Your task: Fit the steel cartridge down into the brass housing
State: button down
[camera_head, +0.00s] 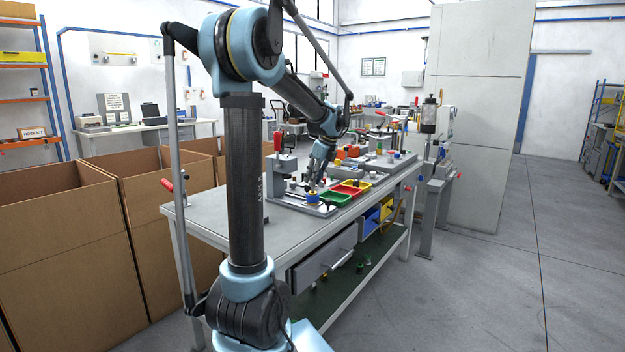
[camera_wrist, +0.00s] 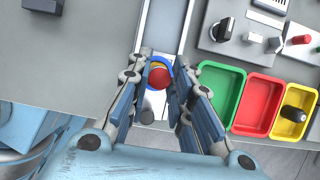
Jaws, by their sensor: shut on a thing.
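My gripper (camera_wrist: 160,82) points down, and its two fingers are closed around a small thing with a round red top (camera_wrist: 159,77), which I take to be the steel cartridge. Its body is hidden by the red top and fingers. A blue ring (camera_wrist: 154,61) shows around the red top.
A green bin (camera_wrist: 221,73), a red bin (camera_wrist: 259,115) and a yellow bin (camera_wrist: 286,129) stand close to the right. The yellow bin holds a dark knob-like part (camera_wrist: 294,115). A control panel (camera_wrist: 243,40) lies beyond them.

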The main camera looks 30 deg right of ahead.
jog(key=shift+f, duration=1.2)
dwell(0.3)
jog(key=c, duration=1.3)
grip_release()
jog(key=shift+c, duration=0.2)
jog(key=shift+r, duration=0.15)
jog(key=v, duration=1.1)
jog(key=shift+r, duration=0.3)
